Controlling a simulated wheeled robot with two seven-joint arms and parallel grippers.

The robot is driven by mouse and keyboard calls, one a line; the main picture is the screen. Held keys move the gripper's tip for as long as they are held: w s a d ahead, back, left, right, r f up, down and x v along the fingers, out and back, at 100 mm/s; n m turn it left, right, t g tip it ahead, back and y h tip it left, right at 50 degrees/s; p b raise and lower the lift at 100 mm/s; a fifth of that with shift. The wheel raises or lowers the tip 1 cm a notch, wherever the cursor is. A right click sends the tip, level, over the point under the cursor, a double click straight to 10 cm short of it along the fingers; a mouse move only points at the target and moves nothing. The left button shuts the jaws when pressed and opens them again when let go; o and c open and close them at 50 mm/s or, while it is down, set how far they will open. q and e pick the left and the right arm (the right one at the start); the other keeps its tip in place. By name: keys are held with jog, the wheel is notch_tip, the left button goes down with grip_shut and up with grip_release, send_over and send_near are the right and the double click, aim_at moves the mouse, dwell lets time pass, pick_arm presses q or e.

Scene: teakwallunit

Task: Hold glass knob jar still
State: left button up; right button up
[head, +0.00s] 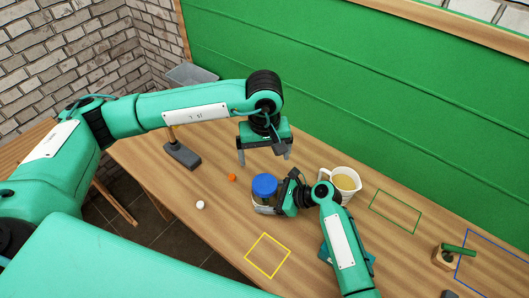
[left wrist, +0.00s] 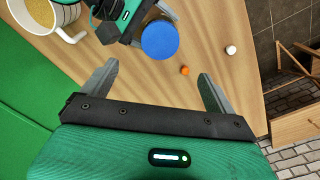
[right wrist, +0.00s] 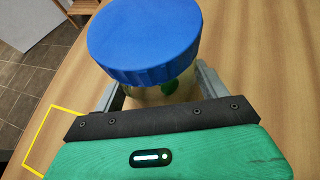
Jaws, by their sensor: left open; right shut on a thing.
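The jar (head: 265,195) stands on the table with a blue lid (head: 264,185) on top. Its glass body shows below the lid in the right wrist view (right wrist: 160,94), with something green inside. My right gripper (head: 275,206) is shut on the jar's body, a finger on each side below the lid. In the left wrist view the blue lid (left wrist: 160,39) is seen from above. My left gripper (head: 264,158) is open and empty, pointing down above the table behind the jar. The fingers are apart in the left wrist view (left wrist: 158,88). No separate glass knob can be made out.
An orange piece (head: 231,177) and a white ball (head: 200,205) lie left of the jar. A mug (head: 344,187) stands close on the right. A yellow outline (head: 267,256) and green outline (head: 396,211) mark bare table. A green wall stands behind.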

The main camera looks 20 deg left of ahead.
aim_at(265, 183)
pick_arm(q)
notch_tip(265, 183, down, 12)
dwell(0.6)
